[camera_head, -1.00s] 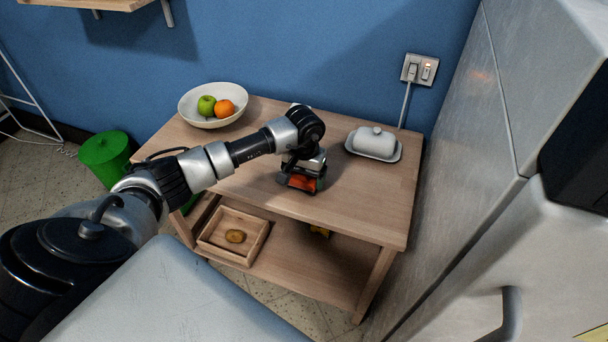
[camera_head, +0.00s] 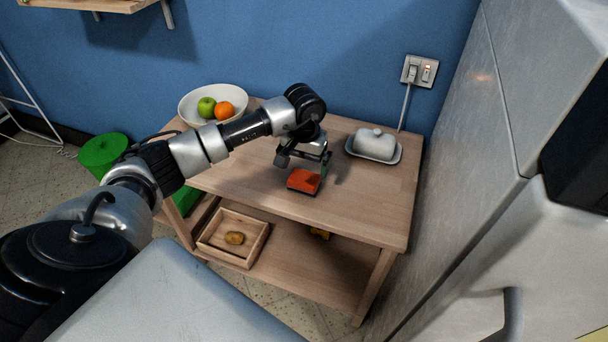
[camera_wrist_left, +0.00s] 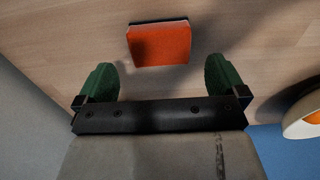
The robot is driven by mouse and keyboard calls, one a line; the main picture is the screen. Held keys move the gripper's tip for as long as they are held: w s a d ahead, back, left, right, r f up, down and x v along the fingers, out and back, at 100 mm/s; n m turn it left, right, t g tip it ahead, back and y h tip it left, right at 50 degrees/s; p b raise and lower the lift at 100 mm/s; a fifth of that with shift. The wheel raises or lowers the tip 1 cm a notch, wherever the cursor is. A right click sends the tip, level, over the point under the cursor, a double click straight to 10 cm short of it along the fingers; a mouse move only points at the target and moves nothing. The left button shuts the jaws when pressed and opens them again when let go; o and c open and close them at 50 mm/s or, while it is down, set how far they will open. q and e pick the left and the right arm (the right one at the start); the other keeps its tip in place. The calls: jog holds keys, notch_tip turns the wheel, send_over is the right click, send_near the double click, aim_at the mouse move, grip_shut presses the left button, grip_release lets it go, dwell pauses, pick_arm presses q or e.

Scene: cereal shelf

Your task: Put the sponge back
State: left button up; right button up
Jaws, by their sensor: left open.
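The orange sponge (camera_head: 304,181) with a dark underside lies on the wooden table's top, near its front edge. It also shows in the left wrist view (camera_wrist_left: 160,44), just beyond my fingertips. My left gripper (camera_head: 302,161) is above and behind the sponge, apart from it. In the left wrist view its two green fingertips (camera_wrist_left: 168,78) are spread wide with nothing between them. My right gripper is not in view.
On the table top (camera_head: 370,205) stand a white bowl (camera_head: 190,108) with an apple and an orange, and a covered butter dish (camera_head: 373,146). The lower shelf holds a wooden tray (camera_head: 215,250) with a potato. A fridge (camera_head: 450,180) stands close on the right.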

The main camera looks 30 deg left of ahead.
aim_at(304, 177)
pick_arm(q)
notch_tip(304, 177, up, 7)
jog(key=shift+f, duration=0.2)
dwell(0.5)
